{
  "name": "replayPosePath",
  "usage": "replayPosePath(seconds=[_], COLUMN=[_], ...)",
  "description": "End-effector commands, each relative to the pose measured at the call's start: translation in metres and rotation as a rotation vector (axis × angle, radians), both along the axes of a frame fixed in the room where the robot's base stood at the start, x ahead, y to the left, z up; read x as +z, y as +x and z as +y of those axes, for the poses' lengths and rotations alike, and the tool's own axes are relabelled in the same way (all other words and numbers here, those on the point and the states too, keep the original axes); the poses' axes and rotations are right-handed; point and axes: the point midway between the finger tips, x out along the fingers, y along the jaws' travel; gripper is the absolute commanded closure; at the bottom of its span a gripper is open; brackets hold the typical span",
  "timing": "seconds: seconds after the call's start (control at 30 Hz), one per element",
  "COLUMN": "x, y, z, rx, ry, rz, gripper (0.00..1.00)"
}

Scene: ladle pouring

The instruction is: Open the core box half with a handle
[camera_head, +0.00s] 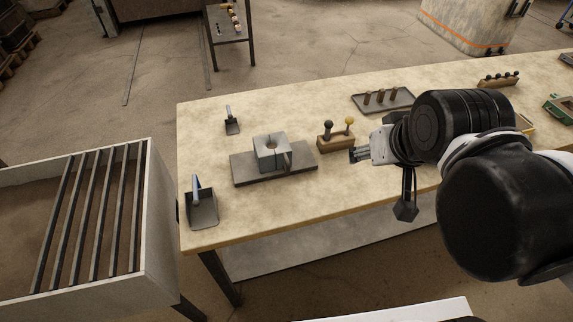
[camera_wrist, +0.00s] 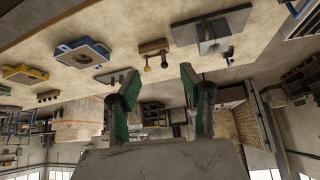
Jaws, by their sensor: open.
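The core box (camera_head: 268,160) is a small grey block with a round hole in its top, on a dark flat plate (camera_head: 245,178) left of centre on the bench. A handle (camera_head: 287,160) sticks out at its front right. In the wrist view the core box (camera_wrist: 208,29) and its handle (camera_wrist: 229,52) show upside down at the top. My gripper (camera_head: 356,154) is to the right of the box, apart from it, beyond the wooden block with knobs. In the wrist view the fingers of my gripper (camera_wrist: 158,84) are spread, with nothing between them.
A wooden block (camera_head: 335,142) with a black and a yellow knob stands between my gripper and the box. A tray (camera_head: 376,108) with several pegs lies behind. A dustpan-like scoop (camera_head: 202,210) and a smaller scoop (camera_head: 232,126) are at left. The bench (camera_head: 290,215) is clear in front of the plate.

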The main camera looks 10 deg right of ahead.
Motion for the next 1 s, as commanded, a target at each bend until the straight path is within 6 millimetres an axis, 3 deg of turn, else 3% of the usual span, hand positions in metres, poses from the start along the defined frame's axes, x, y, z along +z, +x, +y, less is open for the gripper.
replayPosePath(seconds=[0.17, 0.6, 0.8, 1.0], x=[-0.016, -0.077, -0.095, -0.104], y=[0.023, 0.102, 0.120, 0.126], z=[0.017, 0.091, 0.113, 0.118], rx=[0.063, 0.291, 0.350, 0.363], ry=[-0.005, -0.031, -0.040, -0.042], rz=[0.039, 0.177, 0.212, 0.220], gripper=[0.72, 0.72, 0.72, 0.72])
